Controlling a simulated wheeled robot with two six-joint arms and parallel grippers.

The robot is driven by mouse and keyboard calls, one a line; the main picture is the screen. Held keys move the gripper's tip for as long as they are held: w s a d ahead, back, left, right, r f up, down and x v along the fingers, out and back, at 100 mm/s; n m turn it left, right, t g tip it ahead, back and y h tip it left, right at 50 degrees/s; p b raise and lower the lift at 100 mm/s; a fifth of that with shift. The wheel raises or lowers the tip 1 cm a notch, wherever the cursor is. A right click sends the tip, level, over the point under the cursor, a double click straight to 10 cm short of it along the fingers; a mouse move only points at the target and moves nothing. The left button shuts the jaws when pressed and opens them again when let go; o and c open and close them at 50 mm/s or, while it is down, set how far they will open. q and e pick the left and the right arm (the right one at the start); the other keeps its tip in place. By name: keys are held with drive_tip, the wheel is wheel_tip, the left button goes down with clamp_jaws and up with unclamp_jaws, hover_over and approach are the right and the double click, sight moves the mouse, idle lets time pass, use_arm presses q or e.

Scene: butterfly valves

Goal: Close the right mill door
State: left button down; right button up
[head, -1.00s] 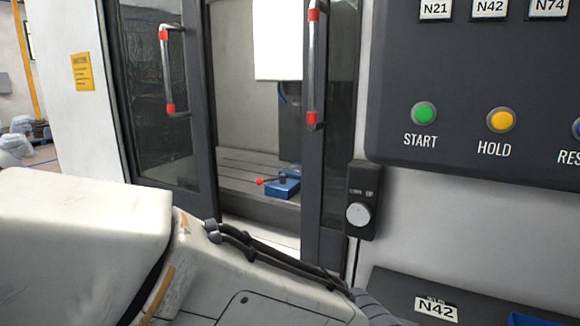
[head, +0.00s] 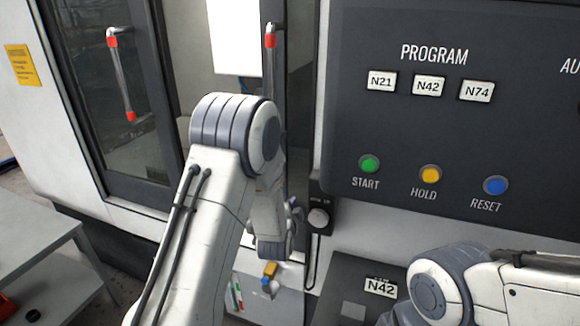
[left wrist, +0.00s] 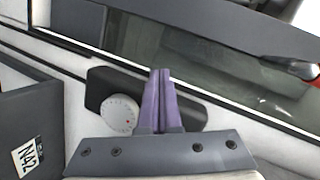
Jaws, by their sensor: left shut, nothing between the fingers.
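The right mill door (head: 298,85) is a dark-framed glass panel in the head view, with a steel handle (head: 270,65) that has a red end. The opening beside it shows a white panel inside, so the door stands open. My left arm covers the handle's lower part. My left gripper (head: 293,215) is low in front of the door's bottom, by the dial, partly hidden by my wrist. In the left wrist view, its purple fingers (left wrist: 160,75) are together and empty, pointing at the door's edge. The door glass (left wrist: 200,60) and a red handle end (left wrist: 310,97) show there.
The left door (head: 130,150) has its own handle (head: 121,75). A control panel (head: 430,130) with buttons is at right. A dial (head: 318,218) sits beside the right door; it also shows in the left wrist view (left wrist: 120,113). A grey table (head: 35,245) stands at lower left.

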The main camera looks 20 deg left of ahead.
sight(290, 170)
use_arm(q)
drive_tip(key=w+a+m+t+p, duration=0.1)
drive_tip(key=w, duration=0.2)
drive_tip(key=w+a+r+m+t+y+p, duration=0.1)
drive_tip(key=w+a+p, duration=0.1)
drive_tip(key=w, duration=0.2)
drive_tip(key=w+a+r+m+t+y+p, duration=0.1)
drive_tip(key=w+p, duration=0.1)
drive_tip(key=w, duration=0.1)
drive_tip(key=shift+w+a, duration=0.2)
drive_tip(key=shift+a, duration=0.15)
drive_tip(key=shift+w+a, duration=0.1)
drive_tip(key=shift+w, duration=0.3)
